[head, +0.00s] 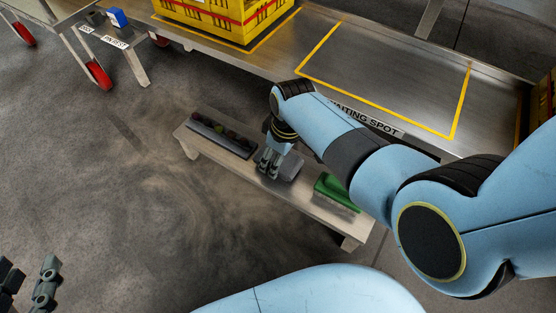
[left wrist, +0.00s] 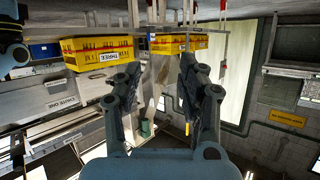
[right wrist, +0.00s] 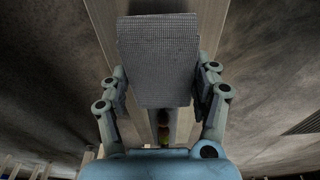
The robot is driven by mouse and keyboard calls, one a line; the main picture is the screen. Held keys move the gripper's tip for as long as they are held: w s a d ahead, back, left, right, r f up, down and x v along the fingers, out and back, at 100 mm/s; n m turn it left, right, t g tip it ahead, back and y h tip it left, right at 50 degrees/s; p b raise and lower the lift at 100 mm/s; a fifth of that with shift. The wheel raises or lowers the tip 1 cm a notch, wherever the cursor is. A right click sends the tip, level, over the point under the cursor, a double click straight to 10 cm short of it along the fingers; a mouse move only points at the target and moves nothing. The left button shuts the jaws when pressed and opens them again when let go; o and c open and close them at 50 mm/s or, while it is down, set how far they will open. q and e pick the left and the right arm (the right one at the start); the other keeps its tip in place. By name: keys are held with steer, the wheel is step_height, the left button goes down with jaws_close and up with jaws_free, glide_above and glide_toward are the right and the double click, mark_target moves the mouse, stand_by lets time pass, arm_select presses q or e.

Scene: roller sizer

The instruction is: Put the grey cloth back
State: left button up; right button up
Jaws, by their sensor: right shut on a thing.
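The grey cloth (head: 290,167) is a small folded pad at the middle of the low bench (head: 225,163). In the right wrist view the cloth (right wrist: 160,55) spans the room between the fingers. My right gripper (head: 269,165) points down and is shut on the cloth. I cannot tell whether the cloth touches the bench top. My left gripper (head: 30,282) is at the lower left of the head view, away from the bench. Its fingers stand apart and empty in the left wrist view (left wrist: 161,75).
On the bench, a dark tray (head: 222,139) with several round things lies left of the cloth, and a green brush (head: 336,191) lies right of it. A steel table (head: 380,75) with a yellow-outlined spot and a yellow crate (head: 215,18) stands behind. Bare floor lies in front.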

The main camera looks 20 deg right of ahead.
mark_target(284, 161)
arm_select(q)
steer(key=w+r+t, duration=0.1)
steer(key=w+r, duration=0.1)
steer(key=r, duration=0.1)
steer(key=w+r+t, duration=0.1)
steer(key=r, duration=0.1)
steer(key=shift+w+d+t+h+b, duration=0.2)
steer(key=shift+d+t+h+b, duration=0.1)
steer(key=shift+b, duration=0.05)
arm_select(e)
steer(key=shift+f, duration=0.6)
arm_select(q)
steer(key=shift+w+r, duration=0.15)
arm_select(e)
steer(key=shift+f, duration=0.15)
arm_select(q)
steer(key=shift+r, duration=0.1)
arm_select(e)
steer(key=o, duration=1.1)
